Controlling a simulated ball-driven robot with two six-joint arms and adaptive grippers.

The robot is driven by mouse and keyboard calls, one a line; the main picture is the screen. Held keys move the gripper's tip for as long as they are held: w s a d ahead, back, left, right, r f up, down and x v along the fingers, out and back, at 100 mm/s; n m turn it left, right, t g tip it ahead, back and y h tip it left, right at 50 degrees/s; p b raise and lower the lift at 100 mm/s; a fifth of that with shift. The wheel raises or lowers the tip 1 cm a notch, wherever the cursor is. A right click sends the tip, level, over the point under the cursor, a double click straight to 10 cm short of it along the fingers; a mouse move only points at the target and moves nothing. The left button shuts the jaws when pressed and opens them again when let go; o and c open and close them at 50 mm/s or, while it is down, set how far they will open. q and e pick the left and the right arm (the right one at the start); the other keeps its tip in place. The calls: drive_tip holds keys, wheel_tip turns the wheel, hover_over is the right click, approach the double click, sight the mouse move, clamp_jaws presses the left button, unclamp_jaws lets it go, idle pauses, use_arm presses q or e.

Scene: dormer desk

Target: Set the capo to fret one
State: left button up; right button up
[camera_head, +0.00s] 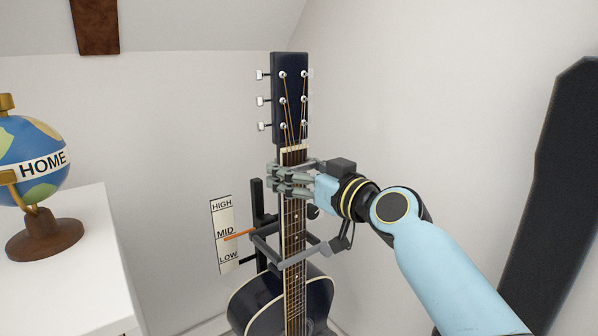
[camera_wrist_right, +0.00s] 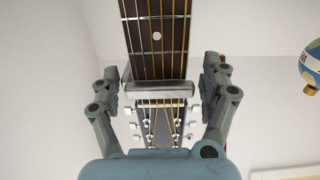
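A dark blue guitar stands upright; its headstock (camera_head: 291,97) and neck (camera_head: 293,232) show in the head view. My right gripper (camera_head: 277,178) reaches in from the right across the upper neck, just below the nut. In the right wrist view, a grey bar, apparently the capo (camera_wrist_right: 160,89), lies across the strings close to the nut. The fingers of my right gripper (camera_wrist_right: 163,86) are spread on both sides of it, with a narrow gap at the right end; contact at the left end is unclear. In the head view the hand hides the capo. My left gripper is out of view.
A grey and black stand (camera_head: 262,247) holds the guitar. Beside it, a HIGH/MID/LOW sign (camera_head: 223,220) has an orange pointer (camera_head: 240,235) at MID. A globe (camera_head: 35,160) marked HOME stands on a white cabinet (camera_head: 85,255). A large black object (camera_head: 560,200) is at right.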

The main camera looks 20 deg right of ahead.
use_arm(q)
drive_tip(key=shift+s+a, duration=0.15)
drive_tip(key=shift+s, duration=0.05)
use_arm(e)
drive_tip(key=shift+o, duration=0.4)
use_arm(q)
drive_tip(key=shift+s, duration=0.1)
use_arm(e)
drive_tip(key=v, duration=1.2)
